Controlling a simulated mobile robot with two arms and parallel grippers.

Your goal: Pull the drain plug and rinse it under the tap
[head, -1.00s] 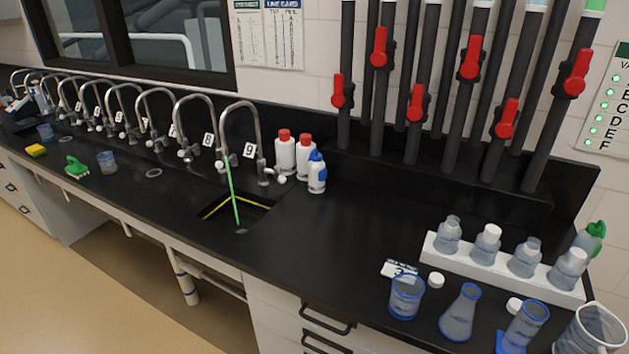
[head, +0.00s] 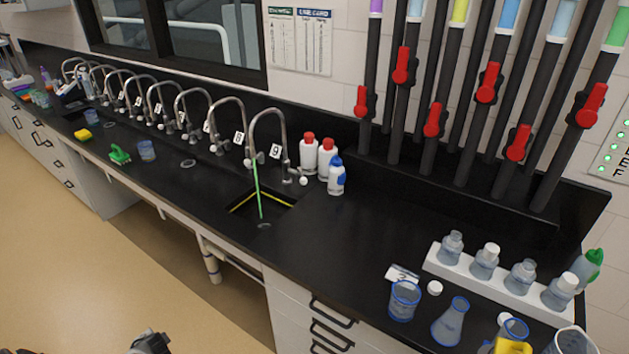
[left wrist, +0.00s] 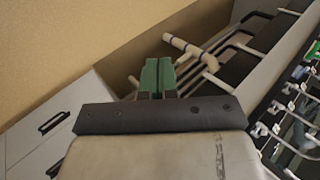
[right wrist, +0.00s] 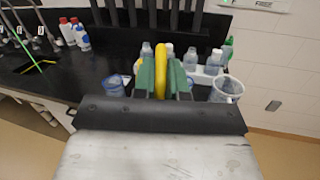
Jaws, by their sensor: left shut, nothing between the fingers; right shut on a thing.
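My right gripper (right wrist: 161,78) is shut on a yellow, upright, rounded thing (right wrist: 161,66) in the right wrist view; whether this is the drain plug I cannot tell. A yellow piece (head: 511,346) also shows at the bottom right of the head view. My left gripper (left wrist: 157,78) is shut and empty, over the floor side of the counter. The tap marked 9 (head: 270,112) arches over a sunken sink (head: 282,197) with yellow edging. A thin green line (head: 257,190) runs down below the tap. The sink's bottom and any plug there are not clear.
White bottles with red caps (head: 309,155) and a blue-capped bottle (head: 336,178) stand right of the tap. Beakers (head: 404,300), flasks (head: 450,322) and a white bottle rack (head: 505,286) fill the counter's right end. Bare counter (head: 335,235) lies between.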

